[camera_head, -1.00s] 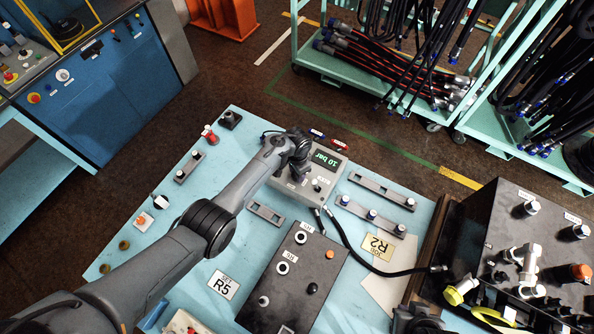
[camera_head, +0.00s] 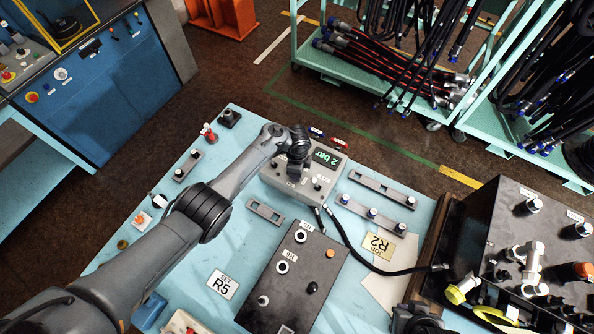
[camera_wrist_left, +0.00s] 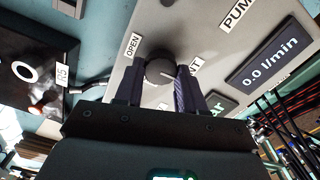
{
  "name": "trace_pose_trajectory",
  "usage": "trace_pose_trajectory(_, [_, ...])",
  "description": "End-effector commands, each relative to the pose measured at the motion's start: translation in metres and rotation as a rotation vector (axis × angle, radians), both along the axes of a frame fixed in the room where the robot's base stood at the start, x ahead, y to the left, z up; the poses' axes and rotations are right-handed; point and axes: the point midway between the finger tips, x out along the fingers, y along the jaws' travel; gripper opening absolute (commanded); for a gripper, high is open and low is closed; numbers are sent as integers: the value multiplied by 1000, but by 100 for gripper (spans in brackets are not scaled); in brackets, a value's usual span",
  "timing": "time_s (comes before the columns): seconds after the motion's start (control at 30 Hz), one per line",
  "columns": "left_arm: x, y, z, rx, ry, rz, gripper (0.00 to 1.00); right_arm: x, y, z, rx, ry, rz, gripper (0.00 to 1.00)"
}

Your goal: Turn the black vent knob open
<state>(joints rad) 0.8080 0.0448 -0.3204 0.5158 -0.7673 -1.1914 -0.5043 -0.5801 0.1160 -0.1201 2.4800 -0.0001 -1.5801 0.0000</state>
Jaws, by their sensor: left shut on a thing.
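The black vent knob (camera_wrist_left: 160,69) sits on the grey panel of the pump unit (camera_head: 328,184), between an "OPEN" label and a partly covered label ending in "NT". My left gripper (camera_wrist_left: 160,82) has one finger on each side of the knob and is shut on it. In the head view my left gripper (camera_head: 297,172) reaches down over the unit's left part and hides the knob. The unit's green display (camera_head: 326,157) reads 2 bar. In the wrist view a second display (camera_wrist_left: 272,55) reads 0.0 l/min. A dark shape at the bottom edge may be my right gripper; its fingers do not show.
A black box (camera_head: 292,280) with ports stands in front of the unit, and a black hose (camera_head: 352,250) runs right from near it. Slotted grey bars (camera_head: 382,189) lie to the right. A larger dark block (camera_head: 515,240) with fittings stands at far right.

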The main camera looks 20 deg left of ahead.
Motion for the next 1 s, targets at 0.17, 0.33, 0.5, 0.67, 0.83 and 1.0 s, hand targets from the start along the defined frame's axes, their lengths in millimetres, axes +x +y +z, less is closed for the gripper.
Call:
trace_pose_trajectory(0.17, [0, 0, -1, 0, 0, -46, 9, 0, -1, -2, -5, 0, 4, 0])
trace_pose_trajectory(0.33, [0, 0, 0, 0, 0, -62, 9, 0, -2, -2, -9, 0, 5, 0])
trace_pose_trajectory(0.5, [0, 0, 0, 0, 0, -64, 9, 0, -2, -2, -8, 0, 6, 0])
trace_pose_trajectory(0.67, [-1, 0, 0, 0, 0, -64, 9, 0, -2, -2, -7, 0, 5, 0])
trace_pose_trajectory(0.83, [0, 0, 0, 0, 0, -63, 64, 0, -1, -2, -4, -1, 3, 0])
trace_pose_trajectory(1.0, [0, 0, 0, 0, 0, -62, 65, 0, 0, -1, 0, 0, 0, 0])
